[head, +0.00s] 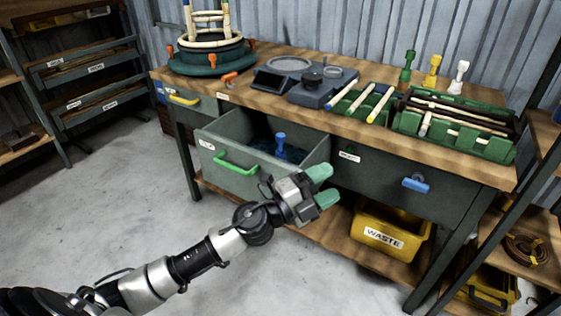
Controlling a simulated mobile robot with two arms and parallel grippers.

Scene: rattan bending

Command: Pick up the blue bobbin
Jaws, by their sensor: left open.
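The blue bobbin (281,147) stands upright inside the pulled-out drawer (222,162) with the green handle. Its lower end is partly hidden by the drawer's depth. My left gripper (326,185) is in front of the drawer, to the right of and nearer than the bobbin. Its green-tipped fingers are apart with nothing between them, pointing right. My right gripper is not in view.
The workbench (255,87) holds a round rattan frame (211,40), a scale (310,90), a green rack (455,130) and green, yellow and white bobbins (432,70). A yellow waste bin (380,238) sits below. A closed drawer with a blue handle (415,184) is at right.

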